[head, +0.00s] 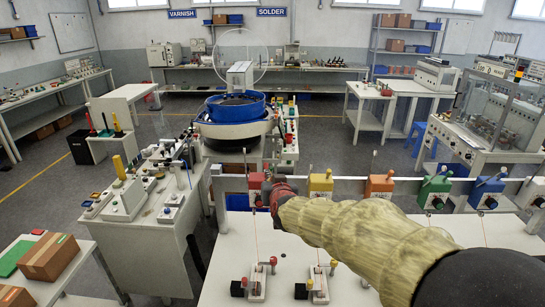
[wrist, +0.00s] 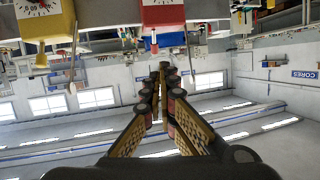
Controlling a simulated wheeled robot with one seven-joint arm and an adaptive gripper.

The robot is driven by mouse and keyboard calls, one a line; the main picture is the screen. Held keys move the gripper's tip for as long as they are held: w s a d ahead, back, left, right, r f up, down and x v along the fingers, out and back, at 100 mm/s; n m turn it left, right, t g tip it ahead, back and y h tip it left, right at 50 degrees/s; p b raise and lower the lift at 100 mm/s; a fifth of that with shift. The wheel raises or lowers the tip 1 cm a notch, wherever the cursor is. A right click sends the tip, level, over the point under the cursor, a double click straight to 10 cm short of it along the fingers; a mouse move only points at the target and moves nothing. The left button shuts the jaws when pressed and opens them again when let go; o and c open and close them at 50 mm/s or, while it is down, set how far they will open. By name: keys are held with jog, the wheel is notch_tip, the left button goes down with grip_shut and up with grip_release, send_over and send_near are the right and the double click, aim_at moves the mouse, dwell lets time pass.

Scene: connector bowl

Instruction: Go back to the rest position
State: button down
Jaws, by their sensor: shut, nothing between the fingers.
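My gripper (head: 272,197) is at the left end of my arm, beside the red box (head: 256,183) on the rail in the head view. My arm's pale yellow sleeve crosses the lower right and covers part of the white bench. In the wrist view my gripper (wrist: 162,68) has its fingers brought together at the tips, with nothing held. There, the red box (wrist: 168,14) hangs just above the tips in the picture, and a yellow box (wrist: 40,18) is at the upper left. I cannot tell whether the gripper touches the red box.
A rail carries the red box and yellow (head: 320,184), orange (head: 379,186), green (head: 434,193) and blue (head: 487,191) boxes. Small fixtures (head: 257,284) stand on the white bench (head: 222,268). Beyond the rail is a machine with a blue bowl (head: 236,107). Grey floor (head: 325,150) is clear behind.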

jog(key=s+f+n+g, duration=0.1)
jog(key=s+f+g, duration=0.6)
jog(key=s+f, duration=0.65)
jog(key=s+d+h+b, duration=0.1)
jog(key=s+d+b, duration=0.2)
jog(key=s+d, duration=0.3)
jog(key=s+d+m+g+h+b, duration=0.1)
jog(key=s+d+b, duration=0.2)
jog(key=s+d, duration=0.4)
jog(key=s+d+m+b, duration=0.1)
jog(key=s+d+b, duration=0.2)
jog(key=s, duration=1.5)
jog(key=d, duration=0.4)
jog(key=shift+f+g+h, duration=0.3)
jog(key=shift+g+h, duration=0.1)
